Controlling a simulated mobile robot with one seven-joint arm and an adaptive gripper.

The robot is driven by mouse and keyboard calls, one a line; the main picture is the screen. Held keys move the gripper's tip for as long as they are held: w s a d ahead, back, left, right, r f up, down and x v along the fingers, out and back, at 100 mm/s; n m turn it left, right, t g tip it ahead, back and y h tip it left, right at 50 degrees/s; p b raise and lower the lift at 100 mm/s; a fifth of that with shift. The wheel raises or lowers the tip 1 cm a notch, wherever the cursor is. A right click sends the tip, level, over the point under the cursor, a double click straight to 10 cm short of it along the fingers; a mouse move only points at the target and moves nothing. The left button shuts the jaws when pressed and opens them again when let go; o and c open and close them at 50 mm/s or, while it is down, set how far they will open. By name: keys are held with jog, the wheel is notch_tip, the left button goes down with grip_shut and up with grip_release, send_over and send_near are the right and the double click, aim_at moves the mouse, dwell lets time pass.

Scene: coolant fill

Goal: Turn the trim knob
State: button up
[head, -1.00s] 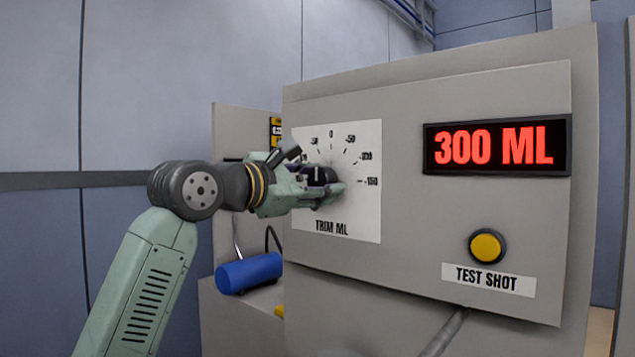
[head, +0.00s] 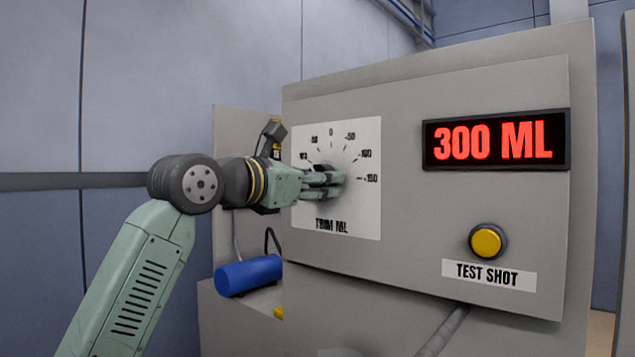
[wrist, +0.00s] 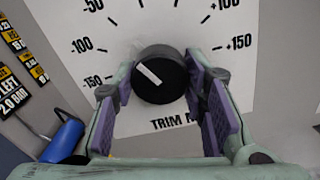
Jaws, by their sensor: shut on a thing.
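The trim knob (wrist: 172,86) is round and black with a white pointer mark. In the wrist view the mark points up and left, toward the side of the -50 and -100 labels. My gripper (wrist: 158,76) is shut on the knob, with its purple-padded fingers on either side of it. In the head view my gripper (head: 336,184) reaches the white dial plate (head: 364,216) from the left, and its fingers hide most of the knob. The printed scale runs around the knob, with "TRIM ML" below it.
The red display (head: 496,141) reads 300 ML. A yellow TEST SHOT button (head: 486,241) is at the lower right of the grey panel (head: 420,240). A blue cylinder (head: 248,275) lies below my wrist, left of the panel.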

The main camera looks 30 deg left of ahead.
dwell(0.3)
jog(key=o, duration=1.2)
jog(key=shift+s, duration=0.1)
jog(key=s, duration=0.4)
jog(key=s+a, duration=0.1)
jog(key=s, duration=0.6)
jog(key=shift+s+a, duration=0.3)
jog(key=shift+s, duration=0.05)
